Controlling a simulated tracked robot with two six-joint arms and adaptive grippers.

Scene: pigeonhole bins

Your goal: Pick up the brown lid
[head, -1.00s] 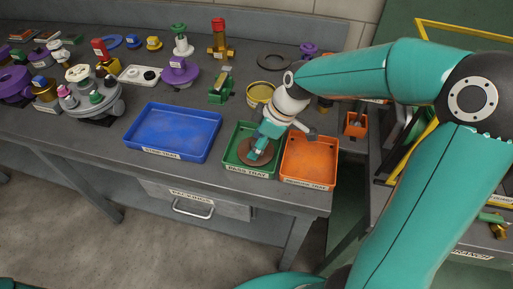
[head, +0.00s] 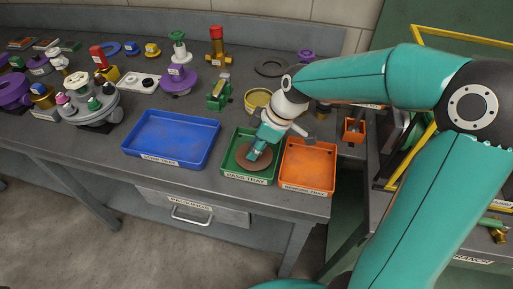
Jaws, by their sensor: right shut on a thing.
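The brown lid (head: 256,163) is a flat round disc in the green tray (head: 229,153) near the front edge of the bench. My right gripper (head: 257,152) reaches down into the green tray from the right and is shut on the lid, its fingers covering part of the disc. Whether the lid touches the tray floor cannot be told. My left gripper is not in view.
A blue tray (head: 172,116) stands left of the green tray and an orange tray (head: 331,160) stands right of it, close by. Behind are a yellow round container (head: 256,101), a green fitting (head: 219,94) and a dark ring (head: 272,66). A drawer (head: 189,210) is below.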

